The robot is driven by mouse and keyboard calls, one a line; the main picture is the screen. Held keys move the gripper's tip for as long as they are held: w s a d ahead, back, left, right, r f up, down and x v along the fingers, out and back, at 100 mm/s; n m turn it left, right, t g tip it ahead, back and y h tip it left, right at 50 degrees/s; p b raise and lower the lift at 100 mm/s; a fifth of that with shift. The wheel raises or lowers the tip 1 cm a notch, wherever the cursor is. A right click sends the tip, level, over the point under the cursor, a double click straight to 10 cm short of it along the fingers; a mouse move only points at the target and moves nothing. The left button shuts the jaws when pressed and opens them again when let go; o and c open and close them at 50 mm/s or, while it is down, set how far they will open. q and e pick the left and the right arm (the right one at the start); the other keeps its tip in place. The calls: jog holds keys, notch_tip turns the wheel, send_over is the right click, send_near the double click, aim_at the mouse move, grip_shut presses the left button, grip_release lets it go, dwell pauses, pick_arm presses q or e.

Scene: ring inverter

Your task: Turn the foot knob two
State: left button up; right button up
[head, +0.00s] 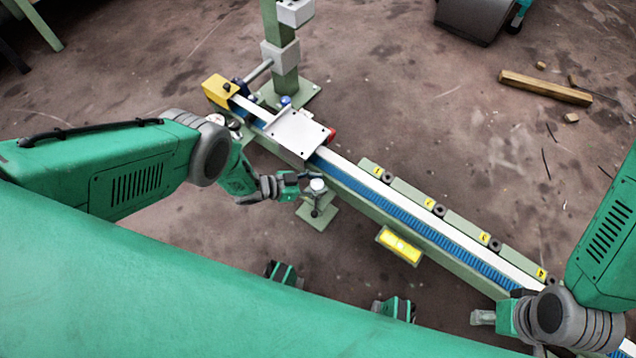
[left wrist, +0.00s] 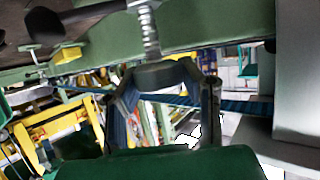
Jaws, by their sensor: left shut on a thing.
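A foot knob with a pale round top (head: 317,185) stands on a threaded foot with a square green base plate (head: 318,218), beside the long green rail (head: 350,183). My left gripper (head: 305,184) reaches it from the left in the head view. In the left wrist view, the fingers (left wrist: 166,92) are shut around the grey-green knob (left wrist: 165,73), with a threaded spindle (left wrist: 150,35) beyond it. No number shows on the knob. My right gripper (head: 483,317) is low at the right, away from the foot; its jaw opening is unclear.
A white carriage plate (head: 296,132) sits on the rail, with a yellow end block (head: 219,91) at its far left. A yellow level (head: 399,246) hangs on the rail's near side. A green post (head: 283,60) stands behind. A wooden beam (head: 545,87) lies on the floor.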

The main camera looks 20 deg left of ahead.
pick_arm(q)
jog(key=o, duration=1)
jog(key=shift+s+a+f, duration=0.35)
jog(key=shift+o, duration=1)
jog(key=shift+w+d+r, duration=0.1)
jog(key=shift+w+r, duration=0.05)
jog(key=shift+w, duration=0.05)
jog(key=shift+r, duration=0.1)
jog(key=shift+s+a+r, duration=0.1)
jog(key=shift+s+a, duration=0.05)
jog(key=shift+a, duration=0.1)
jog(key=v, duration=1.1)
jog(key=shift+a, duration=0.2)
